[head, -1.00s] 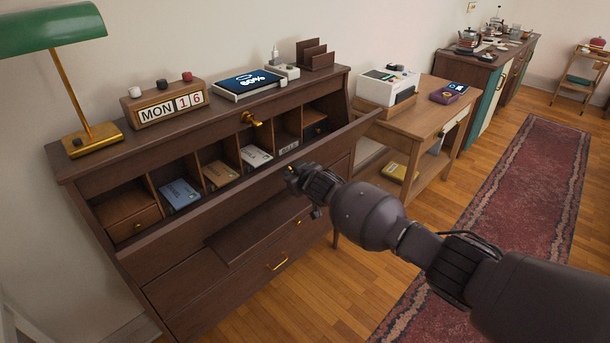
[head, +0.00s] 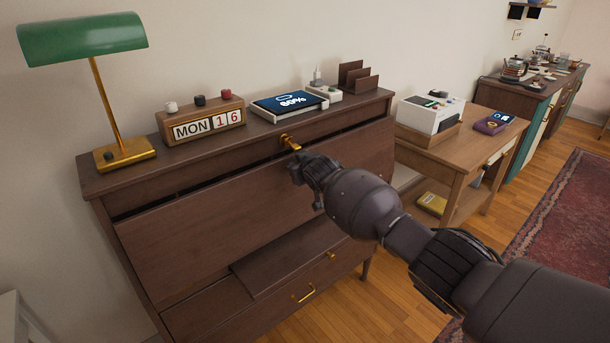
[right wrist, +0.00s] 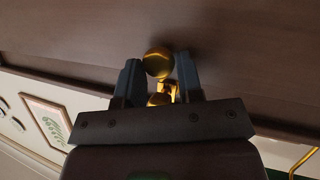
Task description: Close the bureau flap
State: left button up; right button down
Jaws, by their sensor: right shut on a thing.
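The bureau flap (head: 200,232) is swung up nearly flush with the bureau front. A narrow dark gap shows along its top edge, and the pigeonholes behind it are hidden. My right gripper (head: 299,168) is at the upper middle of the flap, just below a brass catch (head: 290,142) on the bureau's upper rail. In the right wrist view my right gripper (right wrist: 158,80) has its fingers on either side of a round brass knob (right wrist: 158,62) and is shut on it. More brass shows below the knob there. My left gripper is not in view.
On the bureau top stand a green lamp (head: 84,38), a calendar block (head: 203,124), a tablet (head: 290,102) and a letter rack (head: 358,80). A side table (head: 455,150) with a white printer (head: 432,112) adjoins the right side. Bare floor lies in front.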

jog(key=shift+w+a+r, duration=0.25)
jog(key=shift+w+r, duration=0.2)
jog(key=shift+w, duration=0.1)
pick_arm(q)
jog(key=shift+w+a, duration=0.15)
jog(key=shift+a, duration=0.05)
pick_arm(e)
jog(key=shift+w+a+r, duration=0.1)
jog(key=shift+w+r, duration=0.05)
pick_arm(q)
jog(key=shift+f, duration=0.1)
pick_arm(e)
jog(key=c, duration=0.8)
grip_release()
jog(key=shift+f, duration=0.3)
jog(key=shift+p+v, duration=0.3)
jog(key=shift+v, duration=0.5)
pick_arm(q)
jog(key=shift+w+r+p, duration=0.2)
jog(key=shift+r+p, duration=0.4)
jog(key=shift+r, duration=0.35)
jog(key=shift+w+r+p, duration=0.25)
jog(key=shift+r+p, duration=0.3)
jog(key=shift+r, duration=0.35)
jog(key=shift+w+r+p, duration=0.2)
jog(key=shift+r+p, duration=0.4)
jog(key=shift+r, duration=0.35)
pick_arm(e)
jog(key=shift+v, duration=4.7)
